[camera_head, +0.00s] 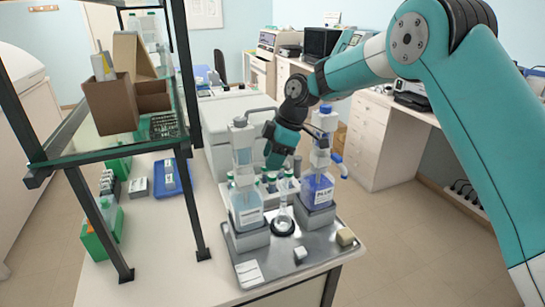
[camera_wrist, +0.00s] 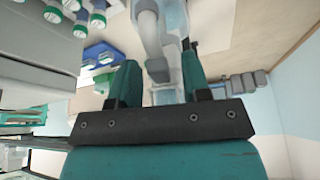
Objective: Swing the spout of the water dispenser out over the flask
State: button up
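The water dispenser (camera_head: 246,205) is the left bottle, with clear liquid and a grey-white pump head. Its grey spout (camera_head: 262,109) reaches right and away from the flask. The small clear flask (camera_head: 283,218) stands upright in a black ring between the two dispensers. My gripper (camera_head: 273,157) is beside the water dispenser's upper part, behind and above the flask. In the wrist view my gripper (camera_wrist: 161,78) has its fingers apart, with the grey spout (camera_wrist: 151,38) showing between them. Contact with the spout cannot be told.
A second dispenser (camera_head: 317,187) with blue liquid and a blue spout stands close on the right. The grey tray (camera_head: 313,260) also bears small blocks. A shelf frame (camera_head: 187,100) rises at left. Green-capped bottles (camera_head: 272,184) stand behind.

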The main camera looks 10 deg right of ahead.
jog(key=p+v, duration=0.2)
jog(key=v, duration=1.5)
jog(key=shift+r, duration=0.3)
